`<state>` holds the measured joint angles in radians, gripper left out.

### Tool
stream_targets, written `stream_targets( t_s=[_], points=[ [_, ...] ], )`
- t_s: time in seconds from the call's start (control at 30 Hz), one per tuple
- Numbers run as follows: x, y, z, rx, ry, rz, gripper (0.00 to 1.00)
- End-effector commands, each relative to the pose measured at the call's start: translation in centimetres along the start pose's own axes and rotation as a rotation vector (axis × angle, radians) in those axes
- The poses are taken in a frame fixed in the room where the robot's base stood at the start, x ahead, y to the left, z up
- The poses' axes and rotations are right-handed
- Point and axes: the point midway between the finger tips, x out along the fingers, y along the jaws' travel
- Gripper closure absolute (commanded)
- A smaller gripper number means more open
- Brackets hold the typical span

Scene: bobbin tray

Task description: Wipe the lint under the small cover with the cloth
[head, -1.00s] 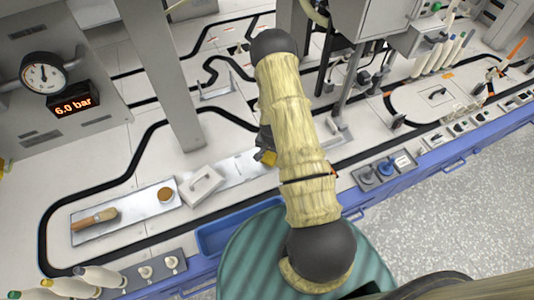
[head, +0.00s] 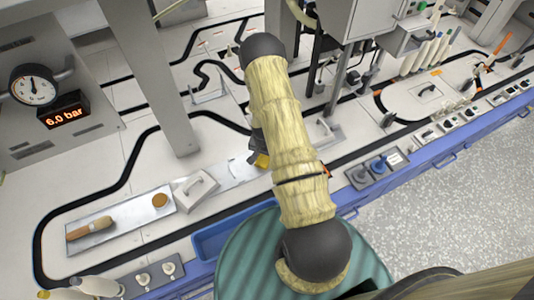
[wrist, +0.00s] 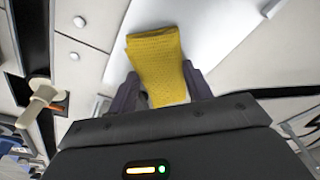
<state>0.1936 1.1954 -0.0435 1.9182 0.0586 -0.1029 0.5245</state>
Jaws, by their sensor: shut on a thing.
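My gripper (wrist: 165,95) is shut on a folded yellow cloth (wrist: 157,60), which sticks out past the fingertips over a pale, smooth surface. In the head view, the cloth (head: 262,160) shows just left of my arm, which hides most of the gripper. A small white cover with a handle (head: 195,190) sits left of the cloth, by the long metal strip (head: 235,174). I cannot tell whether it has been moved from its place. No lint can be made out in either view.
A metal plate (head: 125,218) on the left holds a wooden-handled brush (head: 90,229) and a round brown piece (head: 160,200). A blue tray (head: 215,238) lies at the front edge. A grey post (head: 150,80) stands behind. A larger cover with a black handle (head: 427,92) is at right.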

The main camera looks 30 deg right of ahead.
Motion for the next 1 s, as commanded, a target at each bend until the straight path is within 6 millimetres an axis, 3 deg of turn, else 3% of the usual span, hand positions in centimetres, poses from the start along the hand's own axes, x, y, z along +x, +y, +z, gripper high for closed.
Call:
stream_targets(
  t_s=[0.33, 0.77, 1.0],
  points=[
    [-0.4, -1.9, 1.8, -0.003, 0.0, -0.002, 0.87],
    [-0.4, -2.3, 2.1, -0.002, 0.002, -0.003, 0.87],
    [-0.5, -3.4, 3.2, -0.004, 0.002, -0.003, 0.87]
  ],
)
